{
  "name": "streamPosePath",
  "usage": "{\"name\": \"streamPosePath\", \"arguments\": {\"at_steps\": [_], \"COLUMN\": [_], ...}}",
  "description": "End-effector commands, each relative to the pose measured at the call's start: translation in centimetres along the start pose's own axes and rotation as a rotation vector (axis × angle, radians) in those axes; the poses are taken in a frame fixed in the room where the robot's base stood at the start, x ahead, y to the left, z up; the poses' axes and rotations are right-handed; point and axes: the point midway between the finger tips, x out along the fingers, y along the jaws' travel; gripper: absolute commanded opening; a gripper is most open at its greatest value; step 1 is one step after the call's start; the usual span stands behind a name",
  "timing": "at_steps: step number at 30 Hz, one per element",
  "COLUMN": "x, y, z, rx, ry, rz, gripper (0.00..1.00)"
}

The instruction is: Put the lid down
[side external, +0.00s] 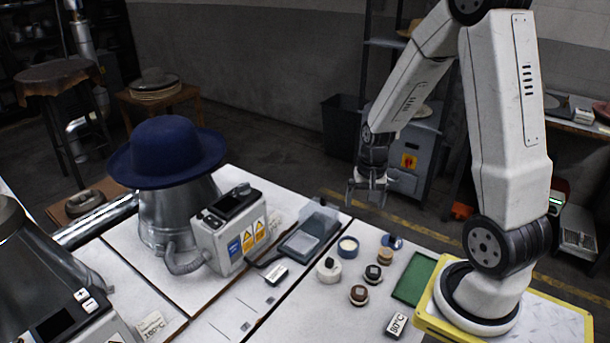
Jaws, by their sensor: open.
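A grey box (301,242) with a pale top sits on the white table. A translucent flap that looks like its lid (320,216) stands raised at the box's back edge. My gripper (366,193) hangs from my arm to the right of the lid and higher in the picture. It points down, with its fingers apart and nothing between them. It looks clear of the lid and the table, though its exact distance cannot be told.
Left of the box are a grey control unit (232,232) with warning labels and a metal form bearing a blue hat (168,150). Several small jars, including a white one (329,269), stand in front of the box. A green mat (413,279) lies right.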

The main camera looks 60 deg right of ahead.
Motion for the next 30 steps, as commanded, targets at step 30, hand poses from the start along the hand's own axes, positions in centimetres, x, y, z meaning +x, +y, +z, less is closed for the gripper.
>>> {"name": "streamPosePath", "arguments": {"at_steps": [30], "x": [-4.0], "y": [-9.9], "z": [14.3], "rx": [-0.962], "ry": [0.178], "rz": [-0.075], "gripper": [1.00]}}
